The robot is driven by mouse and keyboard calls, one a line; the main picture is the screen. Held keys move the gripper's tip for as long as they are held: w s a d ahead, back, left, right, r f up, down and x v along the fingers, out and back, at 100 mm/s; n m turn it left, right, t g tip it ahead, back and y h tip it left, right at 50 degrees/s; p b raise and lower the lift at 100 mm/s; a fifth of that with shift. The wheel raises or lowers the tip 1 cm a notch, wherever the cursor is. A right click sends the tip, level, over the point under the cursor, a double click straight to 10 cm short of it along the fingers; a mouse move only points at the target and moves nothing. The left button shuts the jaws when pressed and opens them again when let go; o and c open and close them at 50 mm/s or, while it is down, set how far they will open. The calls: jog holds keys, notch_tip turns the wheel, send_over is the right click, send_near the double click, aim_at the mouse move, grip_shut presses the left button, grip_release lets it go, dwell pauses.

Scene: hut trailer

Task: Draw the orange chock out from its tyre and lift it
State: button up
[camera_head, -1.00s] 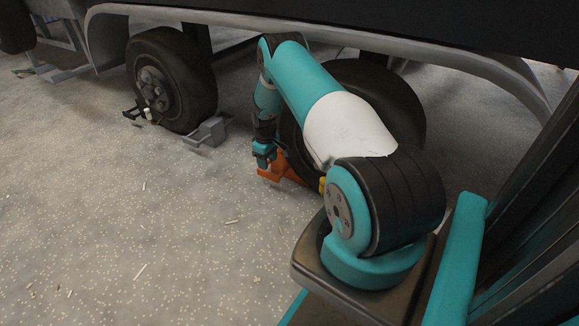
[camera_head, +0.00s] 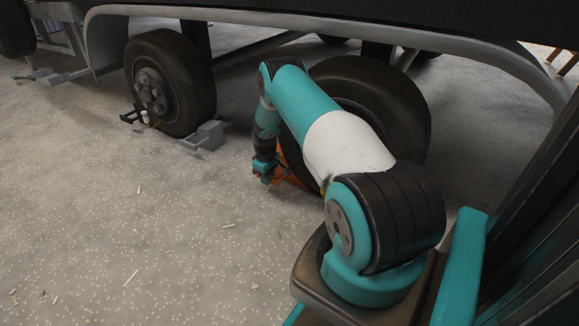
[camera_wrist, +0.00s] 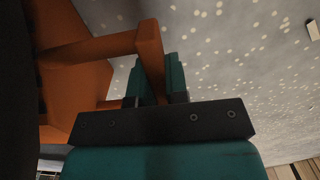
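The orange chock (camera_head: 289,179) sits low beside the right tyre (camera_head: 385,100), largely hidden behind my arm in the head view. In the wrist view its orange body (camera_wrist: 80,75) fills the left, and its handle bar (camera_wrist: 150,48) runs down between my fingers. My gripper (camera_head: 266,178) is low near the floor at the chock's left end. In the wrist view the teal fingers of my gripper (camera_wrist: 156,80) lie close on both sides of the bar and look shut on it. I cannot tell whether the chock touches the tyre or the floor.
A left tyre (camera_head: 172,85) stands with a grey chock (camera_head: 205,136) at its right side and a small dark item (camera_head: 135,115) at its left. The trailer frame (camera_head: 300,22) overhangs above. The speckled floor (camera_head: 110,230) is open at front left, with small pale scraps.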

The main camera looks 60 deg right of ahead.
grip_shut()
jog(key=shift+w+a+r+b, duration=0.1)
jog(key=shift+w+r+b, duration=0.25)
jog(key=shift+w, duration=0.3)
jog(key=shift+w+r+b, duration=0.25)
jog(key=shift+w+b, duration=0.05)
jog(key=shift+w, duration=0.3)
